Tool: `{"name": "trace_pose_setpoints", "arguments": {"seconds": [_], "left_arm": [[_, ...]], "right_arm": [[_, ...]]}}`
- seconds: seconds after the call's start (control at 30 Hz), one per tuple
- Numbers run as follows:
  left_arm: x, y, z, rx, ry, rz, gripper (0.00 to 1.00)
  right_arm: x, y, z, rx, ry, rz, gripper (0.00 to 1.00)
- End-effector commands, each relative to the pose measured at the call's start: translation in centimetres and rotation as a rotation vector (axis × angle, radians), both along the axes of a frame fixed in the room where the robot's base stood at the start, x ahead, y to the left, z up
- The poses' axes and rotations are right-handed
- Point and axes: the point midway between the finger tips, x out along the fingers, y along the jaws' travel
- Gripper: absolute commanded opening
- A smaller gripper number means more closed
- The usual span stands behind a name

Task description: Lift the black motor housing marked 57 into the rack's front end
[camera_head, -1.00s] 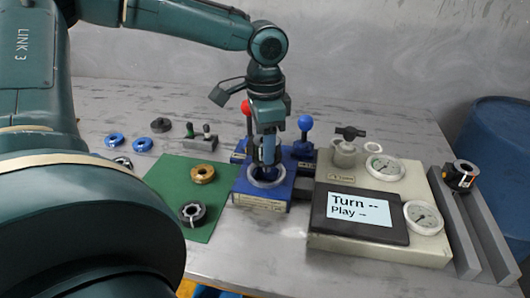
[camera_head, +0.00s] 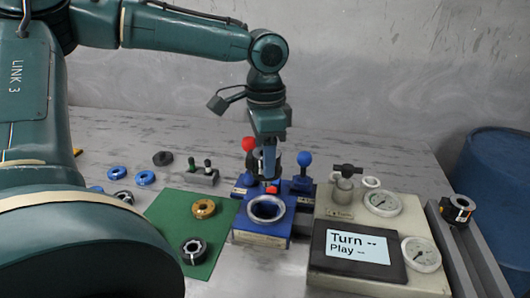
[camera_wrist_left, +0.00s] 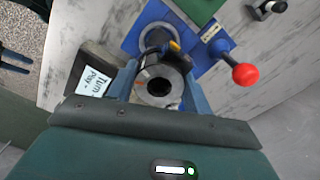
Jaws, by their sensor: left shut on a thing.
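My left gripper (camera_head: 268,172) points down, just above and behind the blue fixture (camera_head: 262,234). In the head view the housing is small and mostly hidden by the gripper; no number is legible. The fixture's metal-rimmed bore (camera_head: 267,209) looks empty. My right gripper is not in view.
A cream test box (camera_head: 318,262) with gauges and a display stands between fixture and rack. A red knob (camera_head: 249,144) and a blue knob (camera_head: 304,158) rise behind the fixture. A green mat (camera_head: 172,210) with brass and black rings lies left. A blue barrel (camera_head: 497,175) stands beyond.

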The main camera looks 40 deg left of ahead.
Motion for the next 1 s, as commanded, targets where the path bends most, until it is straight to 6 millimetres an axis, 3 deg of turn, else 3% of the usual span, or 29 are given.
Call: {"name": "trace_pose_setpoints", "arguments": {"seconds": [0.47,1.0], "left_arm": [[0.0,0.0,2.2,-0.001,-0.002,0.0,0.08],[0.0,0.0,4.1,0.0,-0.002,0.0,0.08]], "right_arm": [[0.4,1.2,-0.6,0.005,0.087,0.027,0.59],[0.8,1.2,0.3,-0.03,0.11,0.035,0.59]]}}
